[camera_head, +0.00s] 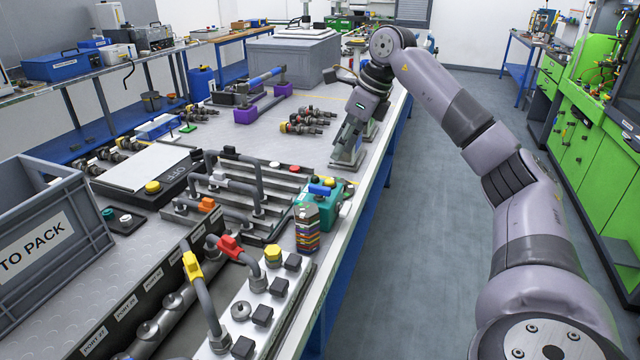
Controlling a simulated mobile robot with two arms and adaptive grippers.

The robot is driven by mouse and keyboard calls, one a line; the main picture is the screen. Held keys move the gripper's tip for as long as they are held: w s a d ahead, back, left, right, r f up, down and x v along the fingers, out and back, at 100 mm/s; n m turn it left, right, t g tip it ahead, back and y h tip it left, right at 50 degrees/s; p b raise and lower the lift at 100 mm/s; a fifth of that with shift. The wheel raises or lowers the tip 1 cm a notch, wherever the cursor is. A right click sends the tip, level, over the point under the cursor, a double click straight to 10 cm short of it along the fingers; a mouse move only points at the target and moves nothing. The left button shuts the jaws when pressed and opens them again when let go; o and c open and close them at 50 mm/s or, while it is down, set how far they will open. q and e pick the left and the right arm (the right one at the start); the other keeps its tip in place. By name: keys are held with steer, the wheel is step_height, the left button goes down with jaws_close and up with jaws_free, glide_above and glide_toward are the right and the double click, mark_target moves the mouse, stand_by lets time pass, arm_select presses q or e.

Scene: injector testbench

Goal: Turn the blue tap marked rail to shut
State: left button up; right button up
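A small blue tap handle (320,189) sits on top of a teal block (329,203) near the bench's right edge, at the middle of the view. No rail marking is readable on it. My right arm comes in from the right, and my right gripper (358,150) points down over the bench edge, beyond the blue tap and apart from it. Its two fingers look spread with nothing between them. My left gripper is not in view.
A stack of coloured pieces (307,232) stands just in front of the teal block. Orange (207,204), red (230,246) and yellow (192,266) handles with hoses are to the left. A grey crate (85,225) stands at far left. Bare bench lies left of the gripper.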

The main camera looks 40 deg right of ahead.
mark_target(320, 187)
steer(key=x, duration=1.2)
steer(key=shift+a, duration=0.1)
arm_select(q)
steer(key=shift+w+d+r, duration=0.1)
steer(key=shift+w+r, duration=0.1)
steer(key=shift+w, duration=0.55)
arm_select(e)
steer(key=shift+c, duration=0.2)
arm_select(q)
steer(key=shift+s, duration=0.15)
arm_select(e)
jaws_close()
